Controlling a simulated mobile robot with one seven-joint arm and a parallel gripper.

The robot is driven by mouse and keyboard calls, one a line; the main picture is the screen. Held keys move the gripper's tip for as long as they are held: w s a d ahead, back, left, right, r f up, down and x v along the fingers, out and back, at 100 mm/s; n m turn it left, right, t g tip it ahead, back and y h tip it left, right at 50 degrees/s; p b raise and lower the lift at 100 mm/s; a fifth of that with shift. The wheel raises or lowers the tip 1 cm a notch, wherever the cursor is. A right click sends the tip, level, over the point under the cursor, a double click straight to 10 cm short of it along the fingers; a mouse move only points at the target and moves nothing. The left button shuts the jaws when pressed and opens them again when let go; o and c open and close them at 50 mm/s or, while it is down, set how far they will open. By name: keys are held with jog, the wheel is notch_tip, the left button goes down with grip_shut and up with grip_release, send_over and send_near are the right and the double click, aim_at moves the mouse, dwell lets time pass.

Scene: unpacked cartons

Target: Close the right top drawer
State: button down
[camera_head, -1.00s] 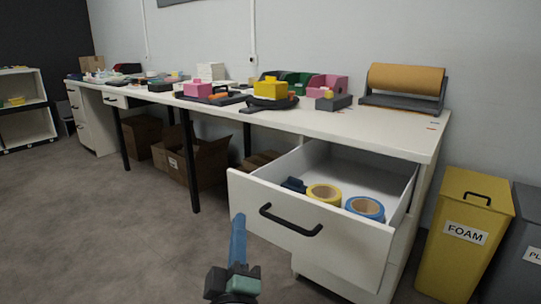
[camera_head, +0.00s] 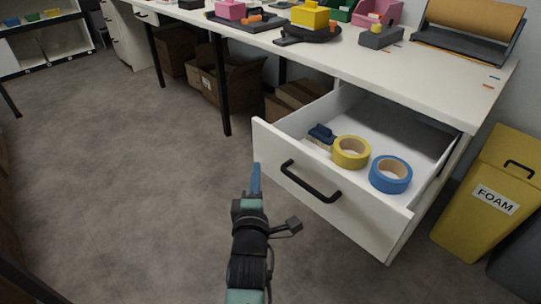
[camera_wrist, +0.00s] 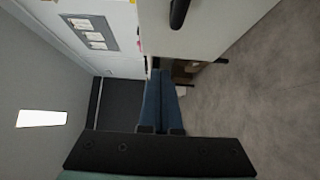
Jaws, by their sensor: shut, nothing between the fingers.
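The right top drawer (camera_head: 330,206) is white and stands pulled out of the right end of the long desk. Its black bar handle (camera_head: 310,182) is on the front panel. In the drawer lie a yellow tape roll (camera_head: 351,152), a blue tape roll (camera_head: 391,174) and a dark blue object (camera_head: 321,135). My gripper (camera_head: 255,180) has blue fingers, shut and empty, just left of the drawer front in the head view. In the wrist view the fingers (camera_wrist: 161,85) point toward the room, and the dark handle (camera_wrist: 179,12) shows at the top edge.
A yellow FOAM bin (camera_head: 490,200) stands right of the desk. The white desktop (camera_head: 400,75) holds a roll dispenser (camera_head: 470,32) and several small trays. Cardboard boxes (camera_head: 225,80) sit under the desk. The grey floor (camera_head: 130,170) at left is clear.

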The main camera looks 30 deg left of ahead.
aim_at(271, 143)
jog(key=shift+w+a+b, duration=0.15)
jog(key=shift+w+b, duration=0.8)
jog(key=shift+w, duration=1)
jog(key=shift+w+a+b, duration=0.1)
jog(key=shift+w+b, duration=0.85)
jog(key=shift+w, duration=0.95)
